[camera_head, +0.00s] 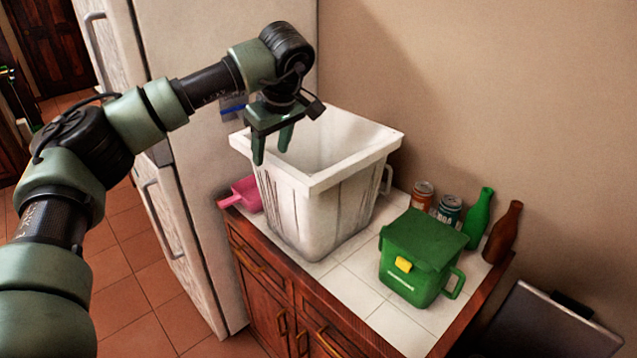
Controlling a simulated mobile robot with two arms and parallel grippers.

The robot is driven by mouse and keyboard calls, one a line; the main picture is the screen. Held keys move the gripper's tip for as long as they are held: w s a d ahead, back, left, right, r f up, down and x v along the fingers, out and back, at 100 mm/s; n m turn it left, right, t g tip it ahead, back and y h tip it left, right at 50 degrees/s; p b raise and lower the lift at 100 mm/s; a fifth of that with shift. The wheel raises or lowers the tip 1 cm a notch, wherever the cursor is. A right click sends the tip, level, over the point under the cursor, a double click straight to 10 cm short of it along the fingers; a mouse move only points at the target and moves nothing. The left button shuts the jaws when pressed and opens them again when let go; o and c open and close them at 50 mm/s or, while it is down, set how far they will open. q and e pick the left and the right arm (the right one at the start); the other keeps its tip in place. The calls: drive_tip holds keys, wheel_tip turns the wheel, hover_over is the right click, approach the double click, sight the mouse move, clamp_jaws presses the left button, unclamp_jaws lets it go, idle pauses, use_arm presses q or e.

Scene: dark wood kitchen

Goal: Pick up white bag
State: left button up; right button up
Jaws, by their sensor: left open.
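A large white bin (290,205), open at the top, stands on the tiled counter; it is the only white bag-like thing I make out, and I cannot tell whether a bag lines it. My left gripper (271,150) hangs fingers down at the bin's near left rim, open and empty. One finger shows in front of the rim and the other over the opening; I cannot tell whether they touch it. The bottom of the bin's inside is hidden. My right gripper is not in view.
A green lidded caddy (412,283), two cans (447,210), a green bottle (479,218) and a brown bottle (503,232) stand right of the bin. A pink dustpan (243,194) lies left of it. The fridge (200,200) stands left of the counter (365,288).

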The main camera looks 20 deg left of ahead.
sight(268, 157)
use_arm(q)
drive_tip(key=p+x, duration=0.1)
drive_tip(key=x, duration=0.3)
drive_tip(key=shift+s+a+r, duration=0.1)
drive_tip(key=shift+f, duration=0.2)
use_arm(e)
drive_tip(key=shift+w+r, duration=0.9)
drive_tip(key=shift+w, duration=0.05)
use_arm(q)
drive_tip(key=shift+f, duration=0.2)
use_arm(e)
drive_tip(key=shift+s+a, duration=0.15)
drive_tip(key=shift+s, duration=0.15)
use_arm(q)
clamp_jaws()
